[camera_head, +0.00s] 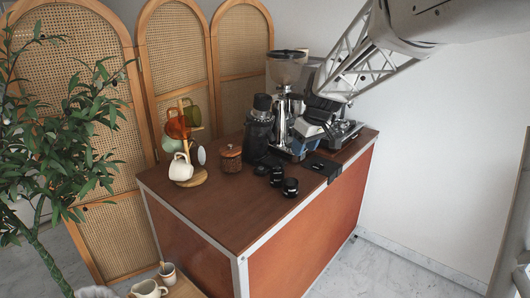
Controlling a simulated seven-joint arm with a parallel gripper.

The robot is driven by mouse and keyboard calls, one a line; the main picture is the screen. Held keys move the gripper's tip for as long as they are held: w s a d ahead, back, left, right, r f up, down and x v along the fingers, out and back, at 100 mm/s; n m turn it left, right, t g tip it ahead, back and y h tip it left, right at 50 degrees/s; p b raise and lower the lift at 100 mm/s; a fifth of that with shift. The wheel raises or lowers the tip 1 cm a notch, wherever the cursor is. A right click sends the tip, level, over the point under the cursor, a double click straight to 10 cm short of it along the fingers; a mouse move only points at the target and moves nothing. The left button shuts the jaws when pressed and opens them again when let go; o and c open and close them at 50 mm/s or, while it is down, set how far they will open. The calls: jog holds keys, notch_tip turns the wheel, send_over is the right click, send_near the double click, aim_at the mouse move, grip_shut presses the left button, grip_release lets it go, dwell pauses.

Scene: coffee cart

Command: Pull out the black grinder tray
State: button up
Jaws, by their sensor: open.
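A tall silver grinder (283,118) with a clear hopper on top stands near the back right of the brown cart. A shorter black grinder (258,133) stands just left of it. I cannot make out the black grinder tray clearly; the low parts at the grinder bases are small, dark and partly covered by my gripper. My arm reaches in from the upper right. My gripper (301,146) is open at the right side of the silver grinder, low above the cart top. I see nothing held in it. I cannot tell whether it touches anything.
A black mat (324,166) lies at the cart's front edge. Small black cups (290,187) stand left of it. A wood-lidded jar (230,158) and a mug stand (193,150) are farther left. A coffee machine (345,132) is behind my gripper. The cart's front left is clear.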

jog(key=w+f+n+y, duration=0.1)
jog(key=w+f+n, duration=0.35)
jog(key=w, duration=1.05)
send_near(284, 163)
jog(key=shift+w+d+f+n+y, duration=0.1)
jog(key=shift+w+f+n+y, duration=0.15)
jog(key=shift+f+n+y, duration=0.25)
jog(key=shift+f, duration=0.15)
jog(key=shift+x, duration=3.85)
grip_shut()
